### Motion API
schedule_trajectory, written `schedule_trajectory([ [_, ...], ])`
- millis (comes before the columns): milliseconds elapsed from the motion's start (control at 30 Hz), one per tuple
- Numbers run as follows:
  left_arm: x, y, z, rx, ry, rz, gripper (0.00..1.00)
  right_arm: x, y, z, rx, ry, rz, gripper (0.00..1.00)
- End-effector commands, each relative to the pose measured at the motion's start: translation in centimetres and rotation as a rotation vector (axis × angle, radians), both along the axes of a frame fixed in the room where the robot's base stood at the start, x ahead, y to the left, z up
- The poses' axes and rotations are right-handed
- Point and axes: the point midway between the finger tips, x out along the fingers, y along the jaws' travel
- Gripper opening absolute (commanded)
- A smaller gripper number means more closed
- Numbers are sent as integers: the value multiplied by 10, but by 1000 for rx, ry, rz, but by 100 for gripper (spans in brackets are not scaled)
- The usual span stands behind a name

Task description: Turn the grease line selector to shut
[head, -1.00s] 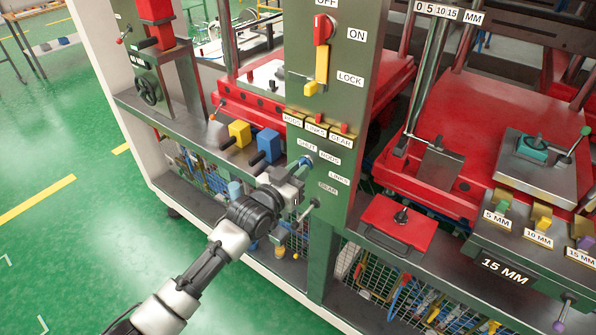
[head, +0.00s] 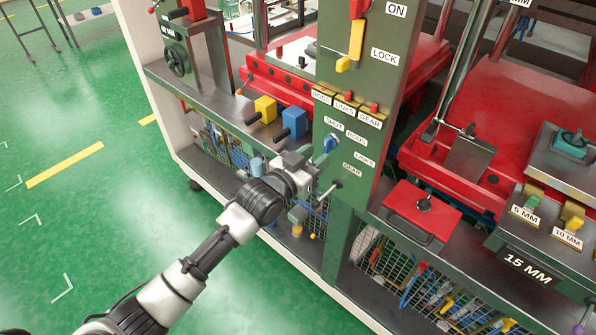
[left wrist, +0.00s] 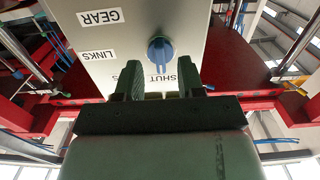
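The grease line selector is a blue round knob (head: 329,144) on the green column panel, with labels SHUT (head: 333,122), RODS, LINKS and GEAR around it. My left gripper (head: 314,163) is just in front of and below left of the knob in the head view. In the left wrist view, upside down, its two fingers (left wrist: 159,82) stand apart with nothing between them. There the knob (left wrist: 160,48) lies beyond the fingertips, with a pale mark toward the fingers. The fingers partly cover the SHUT and RODS labels. I cannot tell exactly which label the knob points at. My right gripper is not in view.
A lever with a dark ball (head: 337,184) sticks out below right of the knob. Yellow (head: 265,109) and blue (head: 294,122) blocks stand left.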

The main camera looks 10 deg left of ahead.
Motion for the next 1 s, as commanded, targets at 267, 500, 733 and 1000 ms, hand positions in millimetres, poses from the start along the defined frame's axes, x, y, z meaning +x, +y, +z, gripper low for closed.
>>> schedule_trajectory([
  [267, -45, 32, -3, 1, 0, 0, 38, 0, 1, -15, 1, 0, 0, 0],
  [500, -61, 44, -1, 1, 1, 0, 38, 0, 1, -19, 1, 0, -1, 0],
  [733, -61, 44, 0, 1, 1, 0, 38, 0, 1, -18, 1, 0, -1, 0],
  [1000, -61, 45, -2, 1, 3, 1, 38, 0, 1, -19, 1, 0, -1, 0],
])
